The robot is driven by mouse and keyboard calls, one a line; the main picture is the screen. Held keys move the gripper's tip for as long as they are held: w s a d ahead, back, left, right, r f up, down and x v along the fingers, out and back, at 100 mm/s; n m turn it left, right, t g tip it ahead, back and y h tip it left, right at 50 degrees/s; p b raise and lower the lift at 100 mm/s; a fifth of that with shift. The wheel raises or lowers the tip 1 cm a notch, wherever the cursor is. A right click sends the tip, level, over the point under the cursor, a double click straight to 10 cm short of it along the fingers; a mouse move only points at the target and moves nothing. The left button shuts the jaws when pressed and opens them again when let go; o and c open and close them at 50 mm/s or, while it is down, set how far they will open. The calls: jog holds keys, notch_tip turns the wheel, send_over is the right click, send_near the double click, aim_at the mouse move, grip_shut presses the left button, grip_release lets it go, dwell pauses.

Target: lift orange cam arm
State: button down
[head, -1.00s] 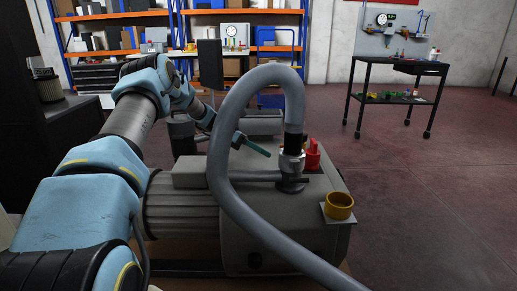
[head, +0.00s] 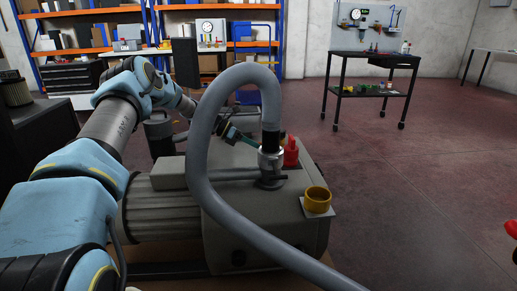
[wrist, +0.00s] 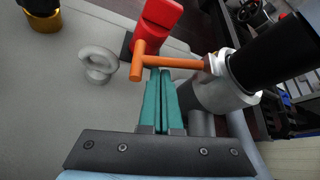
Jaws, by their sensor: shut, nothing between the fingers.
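The orange cam arm (wrist: 172,62) shows in the wrist view as a bar with a short crosspiece at its left end. Its right end meets the silver coupling (wrist: 215,85) under a black hose end (wrist: 285,55). My gripper (wrist: 158,74) has teal fingers pressed together, with nothing between them. Their tips lie right at the bar's lower edge in the picture; I cannot tell whether they touch it. Only a small orange bit shows there.
A grey hose (head: 198,135) arches over the pump (head: 265,220). A red fitting (head: 291,154) stands beside the coupling. A yellow cup (head: 317,198) sits on the pump's right corner. A grey lifting eye (wrist: 98,62) is left of the fingers. Open floor lies to the right.

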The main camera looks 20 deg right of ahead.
jog(key=m+t+b, duration=0.1)
jog(key=b, duration=0.3)
jog(key=shift+w+d, duration=0.1)
jog(key=shift+w, duration=0.05)
jog(key=m+b, duration=0.1)
jog(key=b, duration=0.1)
jog(key=shift+w+r+t+b, duration=0.1)
jog(key=shift+r+t+b, duration=0.25)
jog(key=shift+t, duration=0.05)
jog(key=shift+r+t+h+b, duration=0.3)
jog(key=shift+r+b, duration=0.1)
jog(key=shift+r, duration=0.05)
jog(key=shift+f, duration=0.1)
